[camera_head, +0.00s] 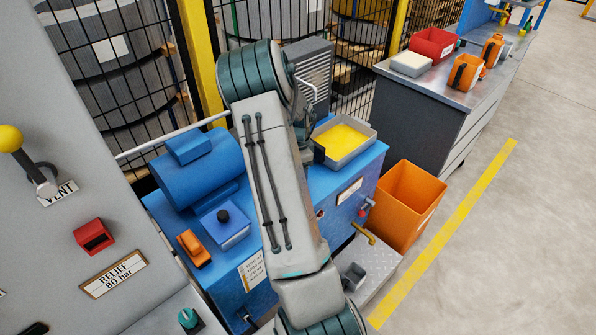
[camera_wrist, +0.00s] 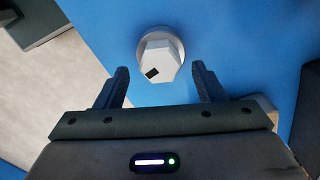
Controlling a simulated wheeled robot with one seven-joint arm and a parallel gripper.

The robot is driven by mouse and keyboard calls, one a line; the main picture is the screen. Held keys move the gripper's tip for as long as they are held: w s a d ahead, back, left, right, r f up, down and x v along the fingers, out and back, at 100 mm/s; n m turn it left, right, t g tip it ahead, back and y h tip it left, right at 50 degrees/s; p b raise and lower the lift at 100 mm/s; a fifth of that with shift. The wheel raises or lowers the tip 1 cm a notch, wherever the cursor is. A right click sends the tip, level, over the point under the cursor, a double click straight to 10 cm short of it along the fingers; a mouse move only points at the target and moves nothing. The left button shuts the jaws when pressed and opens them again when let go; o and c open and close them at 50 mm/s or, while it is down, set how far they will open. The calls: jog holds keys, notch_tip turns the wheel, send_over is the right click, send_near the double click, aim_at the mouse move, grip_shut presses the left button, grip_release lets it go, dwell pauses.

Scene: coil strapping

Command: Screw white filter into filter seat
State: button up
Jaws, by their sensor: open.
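In the wrist view, the white filter (camera_wrist: 165,60) has a faceted, hexagon-like body with a small dark mark on its end. A round, pale grey collar (camera_wrist: 157,31) shows at its base, against a blue surface; whether this is the filter seat or part of the filter I cannot tell. My gripper (camera_wrist: 160,70) is open, with one dark finger on each side of the filter. Gaps show between the fingers and the filter. In the camera_head view my arm hides the filter and most of my gripper.
The blue power unit (camera_head: 345,185) carries a blue motor (camera_head: 197,168), a tray with yellow contents (camera_head: 343,137) and an orange item (camera_head: 194,248). An orange bin (camera_head: 408,205) stands at right. A workbench (camera_head: 425,110) is behind it. Floor at right is clear.

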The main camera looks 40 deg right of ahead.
jog(key=shift+r, duration=0.6)
jog(key=shift+f, duration=0.1)
